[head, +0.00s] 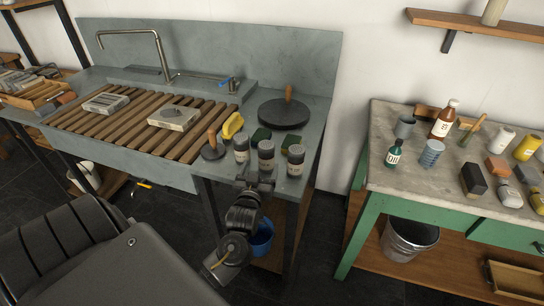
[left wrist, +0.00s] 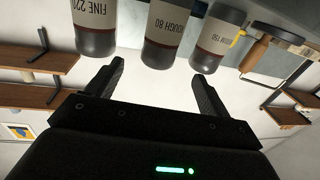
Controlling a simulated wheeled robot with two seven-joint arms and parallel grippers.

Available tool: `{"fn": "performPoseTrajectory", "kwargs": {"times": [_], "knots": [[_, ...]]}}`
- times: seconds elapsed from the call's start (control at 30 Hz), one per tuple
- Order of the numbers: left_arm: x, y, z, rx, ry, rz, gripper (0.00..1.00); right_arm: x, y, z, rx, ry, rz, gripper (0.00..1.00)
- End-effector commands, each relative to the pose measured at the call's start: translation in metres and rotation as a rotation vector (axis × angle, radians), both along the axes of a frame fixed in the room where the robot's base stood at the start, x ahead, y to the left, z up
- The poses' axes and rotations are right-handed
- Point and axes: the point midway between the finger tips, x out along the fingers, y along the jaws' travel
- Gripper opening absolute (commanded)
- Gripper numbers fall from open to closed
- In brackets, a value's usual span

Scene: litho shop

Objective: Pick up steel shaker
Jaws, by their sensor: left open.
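Three similar shakers with dark metal bodies and pale labels stand in a row at the front right of the grey sink bench: a left one (head: 241,148), a middle one (head: 266,156) and a right one (head: 296,160). In the left wrist view they appear upside down, labelled "FINE 22…" (left wrist: 97,30), "ROUGH 80" (left wrist: 168,32) and "…150" (left wrist: 217,38). My left gripper (head: 256,184) is at the bench's front edge, just before the middle shaker. Its fingers (left wrist: 157,85) are open and empty, with "ROUGH 80" ahead between them. My right gripper is not in view.
Beside the shakers are a small wooden-handled disc (head: 213,150), a yellow object (head: 232,125) and dark green blocks (head: 261,137). A large handled disc (head: 284,113) lies behind. A blue bucket (head: 262,238) is below. A crowded green-framed table (head: 385,178) stands right.

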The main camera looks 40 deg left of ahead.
Motion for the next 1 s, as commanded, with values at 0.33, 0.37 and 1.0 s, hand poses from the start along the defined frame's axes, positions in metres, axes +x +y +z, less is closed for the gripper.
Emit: {"fn": "performPoseTrajectory", "kwargs": {"times": [0.33,0.37,1.0], "knots": [[0.041,0.021,0.001,0.001,0.002,-0.001,0.80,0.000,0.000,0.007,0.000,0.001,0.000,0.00],[0.042,0.022,0.001,0.001,0.002,-0.001,0.80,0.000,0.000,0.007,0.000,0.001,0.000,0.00],[0.089,0.045,0.002,0.000,0.001,-0.002,0.80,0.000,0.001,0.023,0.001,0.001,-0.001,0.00]]}}
